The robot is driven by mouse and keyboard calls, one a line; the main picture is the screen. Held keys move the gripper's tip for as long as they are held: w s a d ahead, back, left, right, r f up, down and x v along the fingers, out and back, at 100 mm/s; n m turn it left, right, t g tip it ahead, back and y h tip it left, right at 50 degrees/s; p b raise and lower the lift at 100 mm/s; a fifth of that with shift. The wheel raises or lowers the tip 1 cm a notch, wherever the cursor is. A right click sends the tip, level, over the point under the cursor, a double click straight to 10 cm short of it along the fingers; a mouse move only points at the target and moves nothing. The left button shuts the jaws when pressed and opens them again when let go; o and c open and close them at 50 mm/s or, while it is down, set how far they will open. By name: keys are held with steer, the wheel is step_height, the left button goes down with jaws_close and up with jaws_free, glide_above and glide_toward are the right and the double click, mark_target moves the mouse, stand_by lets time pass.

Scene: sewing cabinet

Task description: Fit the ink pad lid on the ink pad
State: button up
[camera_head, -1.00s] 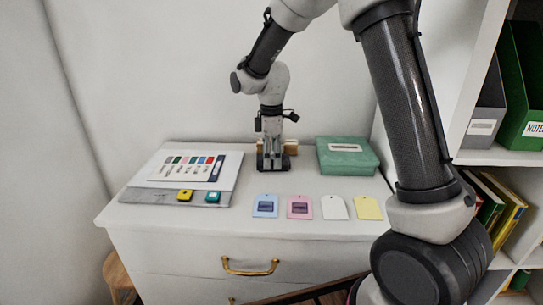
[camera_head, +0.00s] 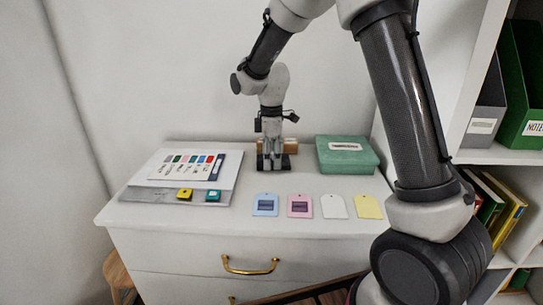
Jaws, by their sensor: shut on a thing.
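My gripper (camera_head: 272,167) points straight down over the back middle of the white cabinet top. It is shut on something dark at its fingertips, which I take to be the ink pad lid. A dark, flat shape (camera_head: 287,163) shows on both sides of the fingers, low at the cabinet top. The fingers cover its middle, so I cannot tell lid from ink pad there, nor whether the two touch.
A wooden block (camera_head: 291,146) stands behind my gripper. A green box (camera_head: 347,155) is to the right. Several tags, including a blue tag (camera_head: 265,205), lie in front. A grey board (camera_head: 150,195) with cards, a yellow item (camera_head: 184,194) and a teal item (camera_head: 213,195) is left.

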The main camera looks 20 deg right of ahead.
steer(key=o, duration=1.1)
steer(key=shift+c, duration=0.2)
step_height(320, 180, up, 11)
steer(key=s+d+r+m+t, duration=0.1)
steer(key=s+d+r+m, duration=0.1)
steer(key=s+d+m, duration=0.3)
steer(key=s+d+r+m+t, duration=0.1)
steer(key=s+d+m, duration=0.4)
steer(key=s, duration=0.9)
steer(key=s+d+r+m+t, duration=0.2)
steer(key=s+d+m, duration=0.3)
steer(key=s, duration=0.5)
steer(key=shift+d+r+m, duration=0.3)
steer(key=shift+d, duration=0.6)
